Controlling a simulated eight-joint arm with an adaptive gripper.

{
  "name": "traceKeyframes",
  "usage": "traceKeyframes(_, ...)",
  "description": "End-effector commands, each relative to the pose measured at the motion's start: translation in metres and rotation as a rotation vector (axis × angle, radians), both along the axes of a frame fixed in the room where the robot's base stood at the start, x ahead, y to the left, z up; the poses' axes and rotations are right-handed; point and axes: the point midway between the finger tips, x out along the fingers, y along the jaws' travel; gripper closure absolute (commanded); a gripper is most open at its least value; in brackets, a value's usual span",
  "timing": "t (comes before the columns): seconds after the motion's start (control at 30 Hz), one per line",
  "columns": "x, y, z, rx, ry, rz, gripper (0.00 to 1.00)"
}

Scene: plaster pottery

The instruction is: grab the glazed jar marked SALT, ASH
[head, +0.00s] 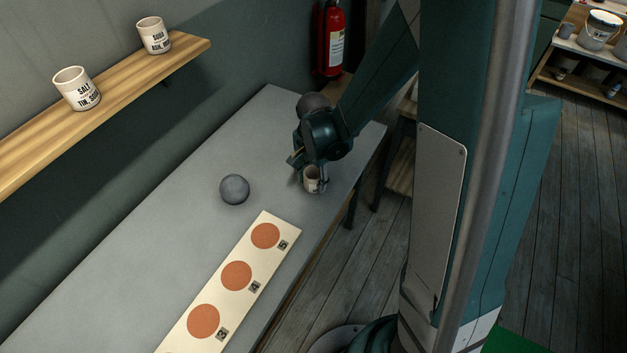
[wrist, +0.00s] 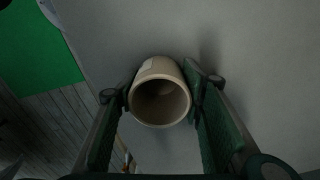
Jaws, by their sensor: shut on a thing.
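My gripper (head: 313,184) is over the far right part of the grey table and is shut on a small cream jar (head: 312,177). In the wrist view, the jar (wrist: 160,100) sits between the two fingers (wrist: 160,90) with its open mouth facing the camera; it looks empty. A pale label edge shows on its side, but I cannot read it. On the wooden shelf, one cream jar (head: 77,88) is marked SALT and TIN, with the last word hard to read. Another shelf jar (head: 153,36) has a label that looks like SODA, ASH.
A dark grey ball (head: 235,189) lies on the table (head: 160,240). A cream board (head: 262,263) with orange discs and numbered tags lies along the front edge. The wooden shelf (head: 120,80) is on the left wall. A red fire extinguisher (head: 330,40) hangs behind the table.

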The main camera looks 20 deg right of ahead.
Motion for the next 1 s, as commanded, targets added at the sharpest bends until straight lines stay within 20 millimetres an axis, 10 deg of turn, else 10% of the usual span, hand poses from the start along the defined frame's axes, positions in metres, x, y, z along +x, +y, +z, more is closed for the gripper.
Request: traceKeyframes(1.0, 0.0, 0.0, 0.084, 0.0, 0.0, 0.0, 0.75)
